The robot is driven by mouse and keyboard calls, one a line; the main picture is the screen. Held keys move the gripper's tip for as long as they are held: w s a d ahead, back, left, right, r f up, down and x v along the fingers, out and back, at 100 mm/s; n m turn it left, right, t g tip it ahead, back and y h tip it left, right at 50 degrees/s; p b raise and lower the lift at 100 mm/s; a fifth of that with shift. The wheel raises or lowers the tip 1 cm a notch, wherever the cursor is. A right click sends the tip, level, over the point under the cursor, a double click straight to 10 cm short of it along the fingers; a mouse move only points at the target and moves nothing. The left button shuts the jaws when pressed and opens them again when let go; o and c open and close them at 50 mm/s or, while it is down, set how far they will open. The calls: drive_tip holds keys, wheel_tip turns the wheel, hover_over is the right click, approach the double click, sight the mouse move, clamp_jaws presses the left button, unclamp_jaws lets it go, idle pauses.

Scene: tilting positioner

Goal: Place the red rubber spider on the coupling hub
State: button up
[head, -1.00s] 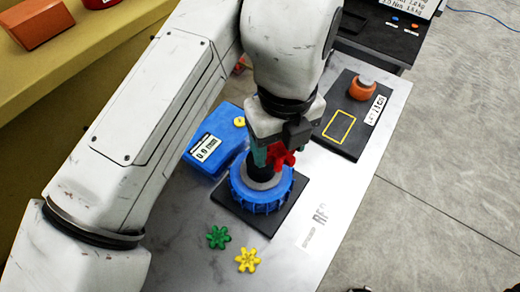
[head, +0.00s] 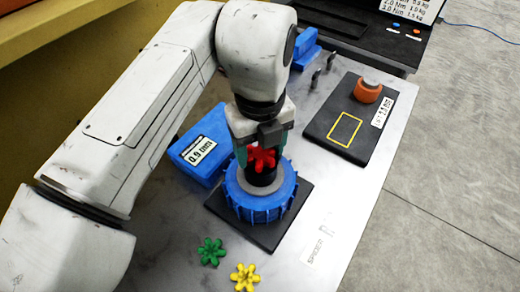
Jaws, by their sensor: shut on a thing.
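The red rubber spider (head: 262,158) is a star-shaped piece with several lobes, held upright on edge between the fingers of my gripper (head: 262,150). My gripper is shut on it and points down over the coupling hub. The hub is a dark cylinder (head: 262,177) with a grey collar inside a blue ribbed ring (head: 260,203), on a black square plate. The spider's lower lobes overlap the top of the dark cylinder in the head view. I cannot tell whether they touch.
Green (head: 211,252) and yellow (head: 244,277) spiders lie at the front. A black plate (head: 345,120) with a yellow outline and an orange knob (head: 368,90) is at right. Bare metal table lies between.

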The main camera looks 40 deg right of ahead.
drive_tip(key=shift+f, duration=0.1)
drive_tip(key=o, duration=1.1)
